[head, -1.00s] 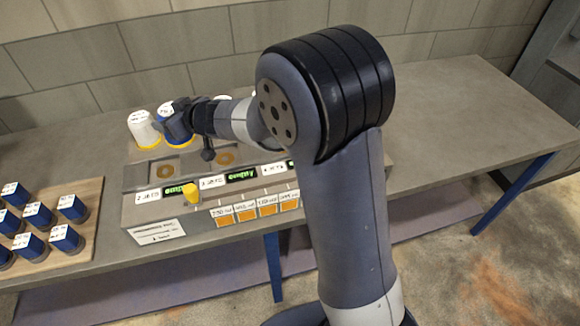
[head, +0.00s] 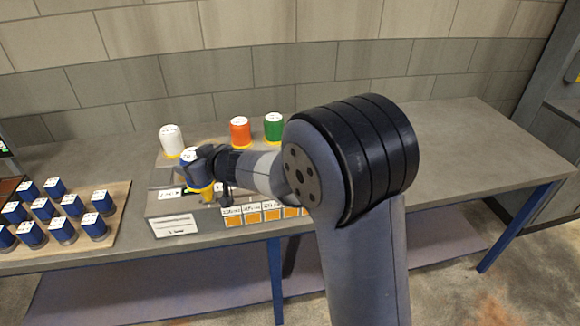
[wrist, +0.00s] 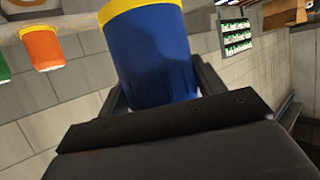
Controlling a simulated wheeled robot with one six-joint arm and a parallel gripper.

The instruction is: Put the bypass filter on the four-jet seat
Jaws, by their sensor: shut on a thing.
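A blue filter (head: 197,178) with a white top and a yellow base rim is held by my gripper (head: 206,165). It also shows in the wrist view (wrist: 152,60), upside down, between the two fingers. My gripper is shut on it and holds it over the front left of the grey console (head: 158,207), near a yellow knob (head: 208,197). The filter looks nearly upright; whether its base touches the console I cannot tell. My arm and the filter hide most of the seats and displays, so I cannot tell which seat is the four-jet one.
White (head: 171,142), orange (head: 240,131) and green (head: 273,127) filters stand along the back of the console. A wooden board (head: 118,203) with several blue blocks lies at the left. Orange squares (head: 253,216) line the console front. The bench (head: 450,150) is clear at the right.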

